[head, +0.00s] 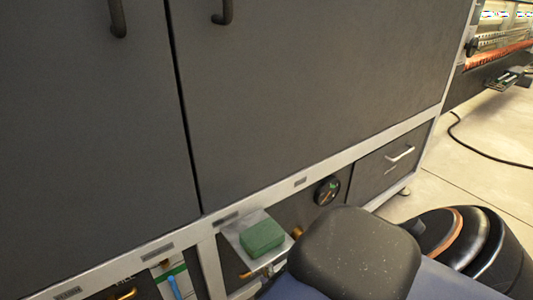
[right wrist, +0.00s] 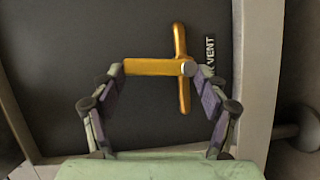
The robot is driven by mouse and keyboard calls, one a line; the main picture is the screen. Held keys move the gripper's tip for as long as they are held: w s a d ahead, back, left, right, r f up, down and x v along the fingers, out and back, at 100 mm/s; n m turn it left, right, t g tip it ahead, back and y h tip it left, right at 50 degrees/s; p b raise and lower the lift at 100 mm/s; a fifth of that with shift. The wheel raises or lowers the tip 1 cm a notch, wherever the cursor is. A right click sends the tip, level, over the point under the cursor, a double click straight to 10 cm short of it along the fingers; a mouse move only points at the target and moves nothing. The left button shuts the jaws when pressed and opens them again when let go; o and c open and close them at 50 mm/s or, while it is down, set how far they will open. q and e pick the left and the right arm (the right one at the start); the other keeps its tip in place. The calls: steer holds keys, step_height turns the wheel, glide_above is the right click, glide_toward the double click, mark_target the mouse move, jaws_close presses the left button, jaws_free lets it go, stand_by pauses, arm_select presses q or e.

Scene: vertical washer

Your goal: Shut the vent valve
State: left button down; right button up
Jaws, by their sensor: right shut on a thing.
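The vent valve is an orange T-shaped handle (right wrist: 138,67) on a dark panel in the right wrist view, beside a label reading "VENT". Its long bar lies across the picture, with a crossbar at its right end. My right gripper (right wrist: 153,71) has its fingers at the two ends of the long bar and is shut on the handle. In the head view my dark right arm link covers the lower middle, and the hold on the valve is hidden. My left gripper is not in view.
A green block (head: 262,237) sits on a pale plate in front of the lower panel. Large dark cabinet doors (head: 300,80) stand above. A cable (head: 480,150) lies on the floor at right.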

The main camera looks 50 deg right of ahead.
steer(key=shift+w+r+n+t, duration=0.3)
steer(key=shift+n+t, duration=0.1)
steer(key=shift+n, duration=0.3)
stand_by(0.3)
steer(key=o, duration=1.4)
steer(key=shift+o, duration=0.6)
steer(key=shift+s, duration=0.1)
steer(key=shift+s+a, duration=0.1)
steer(key=shift+a, duration=0.05)
steer(key=shift+a+f, duration=0.1)
steer(key=shift+f, duration=0.05)
step_height(320, 180, up, 10)
